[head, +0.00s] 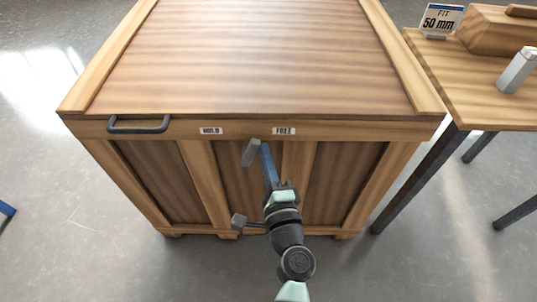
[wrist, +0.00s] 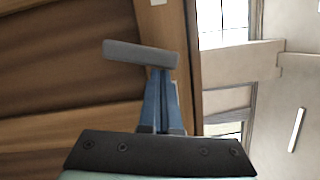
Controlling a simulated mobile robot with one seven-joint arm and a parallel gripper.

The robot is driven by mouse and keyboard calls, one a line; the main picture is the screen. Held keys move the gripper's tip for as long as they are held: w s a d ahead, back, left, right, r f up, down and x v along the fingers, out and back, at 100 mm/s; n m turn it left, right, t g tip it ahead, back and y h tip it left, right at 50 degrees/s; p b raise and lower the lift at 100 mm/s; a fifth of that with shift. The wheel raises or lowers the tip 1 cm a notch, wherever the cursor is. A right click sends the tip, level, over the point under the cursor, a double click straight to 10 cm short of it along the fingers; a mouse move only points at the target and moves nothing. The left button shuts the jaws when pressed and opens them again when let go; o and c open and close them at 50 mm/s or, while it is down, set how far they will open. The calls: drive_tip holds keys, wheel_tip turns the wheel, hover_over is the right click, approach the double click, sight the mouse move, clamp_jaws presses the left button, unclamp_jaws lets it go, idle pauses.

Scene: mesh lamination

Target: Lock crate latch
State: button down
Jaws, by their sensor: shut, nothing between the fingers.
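The large wooden crate (head: 250,60) stands ahead with its lid down. A short grey bar (head: 251,152), which looks like the latch lever, is on its front below the rim, tilted with its top to the right. It lies between and below two small labels that seem to read HOLD (head: 211,131) and FREE (head: 284,131). My gripper (head: 265,147) is shut and empty, its blue fingers pointing at the crate front just right of the bar. In the wrist view the bar (wrist: 140,54) crosses the tips of the shut fingers (wrist: 163,75); whether they touch cannot be told.
A dark handle (head: 138,126) sticks out at the left of the crate's front rim. A wooden table (head: 480,105) stands close on the right, with a FIT 50 mm sign (head: 442,20), a wooden block (head: 498,32) and a grey piece (head: 517,70).

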sight(251, 152)
drive_tip(key=n, duration=0.1)
drive_tip(key=a+r+n+p, duration=0.1)
drive_tip(key=shift+a+r+n+g+p, duration=0.2)
drive_tip(key=shift+a+n+g+p, duration=0.1)
drive_tip(key=shift+n, duration=0.1)
drive_tip(key=n+p, duration=0.1)
drive_tip(key=a+n, duration=0.1)
drive_tip(key=shift+a+r+n+g+p, duration=0.25)
drive_tip(key=shift+n+g+p, duration=0.05)
drive_tip(key=shift+p, duration=0.1)
drive_tip(key=shift+a+n+h+p, duration=0.3)
drive_tip(key=shift+a+n+p, duration=0.25)
drive_tip(key=shift+n, duration=0.35)
drive_tip(key=shift+a, duration=0.4)
drive_tip(key=shift+a+f, duration=0.1)
drive_tip(key=shift+a, duration=0.05)
drive_tip(key=shift+p, duration=0.3)
